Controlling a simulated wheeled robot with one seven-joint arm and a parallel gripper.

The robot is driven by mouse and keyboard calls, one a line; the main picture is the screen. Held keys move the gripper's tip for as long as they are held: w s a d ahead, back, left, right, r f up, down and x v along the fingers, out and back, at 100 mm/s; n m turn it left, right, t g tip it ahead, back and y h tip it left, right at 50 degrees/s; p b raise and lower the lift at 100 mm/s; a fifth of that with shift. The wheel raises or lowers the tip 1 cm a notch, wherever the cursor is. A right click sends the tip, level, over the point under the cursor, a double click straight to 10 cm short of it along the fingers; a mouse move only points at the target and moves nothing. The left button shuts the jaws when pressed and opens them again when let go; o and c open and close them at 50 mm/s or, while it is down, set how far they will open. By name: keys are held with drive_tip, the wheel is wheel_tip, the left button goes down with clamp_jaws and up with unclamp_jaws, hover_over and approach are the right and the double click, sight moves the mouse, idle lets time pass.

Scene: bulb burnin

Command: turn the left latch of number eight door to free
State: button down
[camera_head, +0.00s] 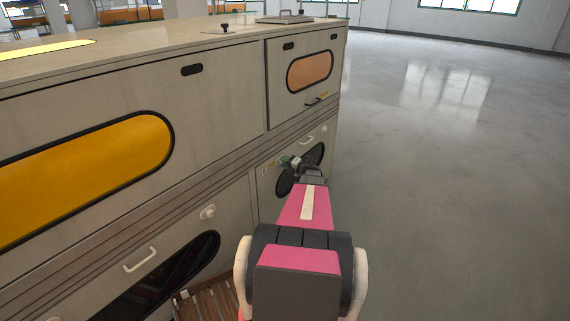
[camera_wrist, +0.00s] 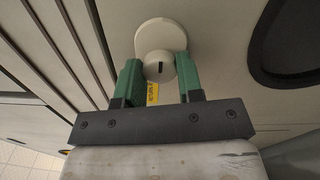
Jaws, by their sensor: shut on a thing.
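My gripper (camera_head: 292,162) is at the small lower door (camera_head: 267,192) near the right end of the cabinet. In the wrist view the green fingers of my gripper (camera_wrist: 161,80) stand on either side of a white latch knob (camera_wrist: 160,70) and are shut on it. The knob sits on a rounded white plate (camera_wrist: 160,35) and has a short dark mark, roughly upright in the picture. A yellow label (camera_wrist: 152,95) shows partly below the knob; its text is not readable. No door number can be read.
A dark oval window (camera_head: 314,156) lies beside my gripper in the same door. The lower door to the left has a white knob (camera_head: 207,212) and a pale handle (camera_head: 140,260). Above is an orange-windowed door (camera_head: 310,70). Open grey floor (camera_head: 450,200) lies to the right.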

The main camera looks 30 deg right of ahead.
idle(0.5)
drive_tip(key=c, duration=0.8)
unclamp_jaws()
drive_tip(key=shift+o, duration=0.2)
drive_tip(key=v, duration=1)
drive_tip(key=shift+s+d, duration=0.15)
drive_tip(key=shift+s, duration=0.2)
drive_tip(key=shift+s+f, duration=0.1)
